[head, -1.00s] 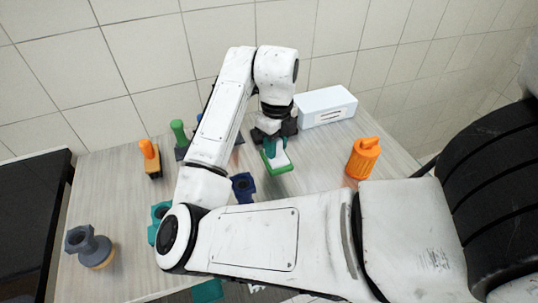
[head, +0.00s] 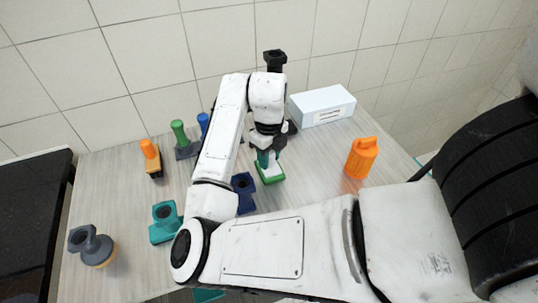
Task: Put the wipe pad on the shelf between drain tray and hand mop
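A green-edged pad with a white top and a teal upright handle, seemingly the wipe pad (head: 272,178), is under my gripper (head: 267,148). The dark gripper is around the top of the handle and appears shut on it, though its fingertips are mostly hidden. The pad is at or just above the pale wooden surface (head: 118,190); I cannot tell if it touches. I cannot surely tell which things are the drain tray and the hand mop. A navy piece (head: 243,188) lies just left of the pad, partly behind my arm.
A white box (head: 322,106) and black piece (head: 275,60) are at the back. An orange bottle (head: 362,158) stands right. Orange-handled (head: 151,158), green-handled (head: 180,138) and blue-handled (head: 203,122) tools stand left. Teal (head: 165,222) and grey (head: 92,245) pieces are front left. Room is free between pad and bottle.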

